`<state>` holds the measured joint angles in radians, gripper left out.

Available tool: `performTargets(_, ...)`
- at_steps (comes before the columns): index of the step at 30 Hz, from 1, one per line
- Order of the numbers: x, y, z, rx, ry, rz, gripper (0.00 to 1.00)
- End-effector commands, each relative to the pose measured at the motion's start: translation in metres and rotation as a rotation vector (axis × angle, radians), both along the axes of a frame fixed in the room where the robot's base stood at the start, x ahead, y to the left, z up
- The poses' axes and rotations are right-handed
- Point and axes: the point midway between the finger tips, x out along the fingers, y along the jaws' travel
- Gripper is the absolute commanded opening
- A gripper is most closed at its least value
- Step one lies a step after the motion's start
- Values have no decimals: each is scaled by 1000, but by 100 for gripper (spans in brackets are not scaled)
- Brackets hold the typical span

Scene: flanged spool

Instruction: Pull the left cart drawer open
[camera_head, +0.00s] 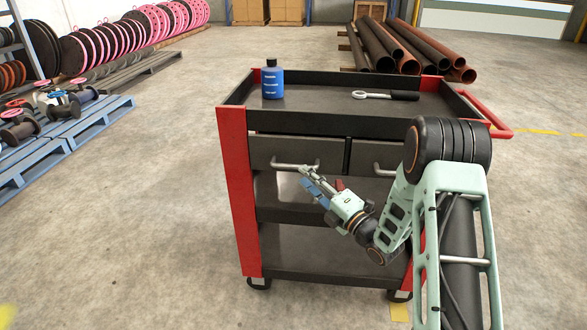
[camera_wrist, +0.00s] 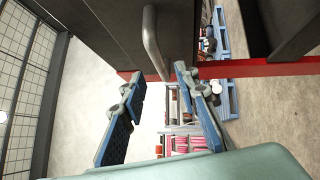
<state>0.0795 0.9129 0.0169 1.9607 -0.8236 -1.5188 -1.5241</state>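The cart (camera_head: 236,190) has a black body and red posts. Its dark grey left drawer (camera_head: 262,152) looks shut, about level with the right drawer (camera_head: 370,156). The left drawer's pale bar handle (camera_head: 283,164) shows in the head view, and the bar (camera_wrist: 151,35) shows large at the top of the wrist view. My gripper (camera_head: 306,178) is just in front of and slightly below this handle. In the wrist view my gripper (camera_wrist: 158,78) has its blue-padded fingers well apart, with the handle's near end appearing between the tips. I cannot tell whether they touch.
A red push handle (camera_head: 490,115) sticks out at right. Blue pallets (camera_head: 70,135) stand at left and pipes (camera_head: 410,50) behind. The floor left of the cart is clear.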

Motion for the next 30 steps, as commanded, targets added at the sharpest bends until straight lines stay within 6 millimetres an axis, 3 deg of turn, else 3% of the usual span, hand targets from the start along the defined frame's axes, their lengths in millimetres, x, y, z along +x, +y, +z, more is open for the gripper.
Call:
performTargets(10,41,40,7,0,0,1,29)
performTargets(23,48,47,9,0,3,0,29)
performTargets(30,48,46,9,0,3,0,2)
